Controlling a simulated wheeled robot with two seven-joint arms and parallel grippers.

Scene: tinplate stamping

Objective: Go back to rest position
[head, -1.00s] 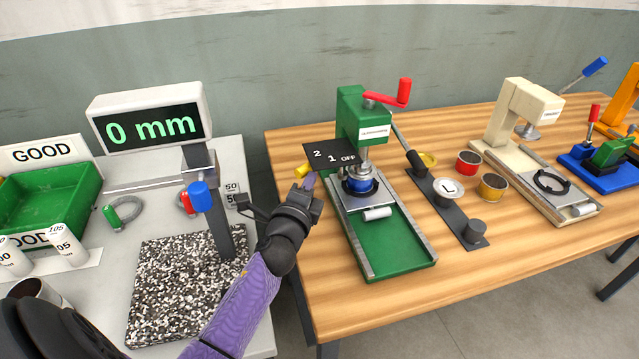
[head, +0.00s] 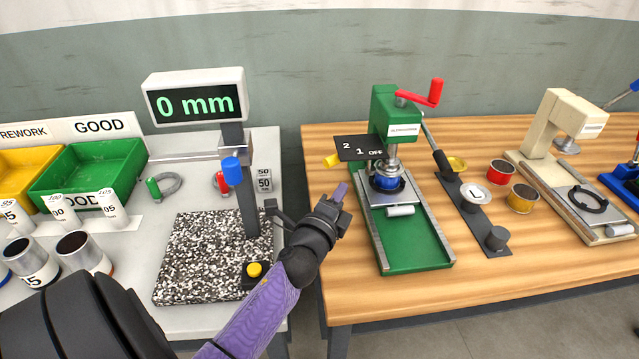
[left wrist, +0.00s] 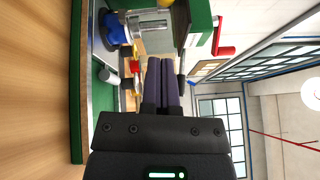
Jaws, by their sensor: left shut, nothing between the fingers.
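My left gripper (head: 340,194) is shut and empty, its purple fingers together just left of the green press (head: 397,115) and apart from it. Its shut fingers (left wrist: 164,80) also show in the left wrist view, pointing toward the press. The press has a red crank handle, a black switch plate (head: 357,147) marked 2, 1, OFF with a yellow lever (head: 332,160), and a blue round part (head: 387,183) under its head. My right gripper is not in view.
The height gauge display (head: 195,97) reads 0 mm above a speckled granite plate (head: 200,255). Green GOOD bin (head: 90,170) and yellow REWORK bin (head: 22,165) stand at left, with cans (head: 82,252) in front. A cream press (head: 550,125) stands at right on the wooden table (head: 470,280).

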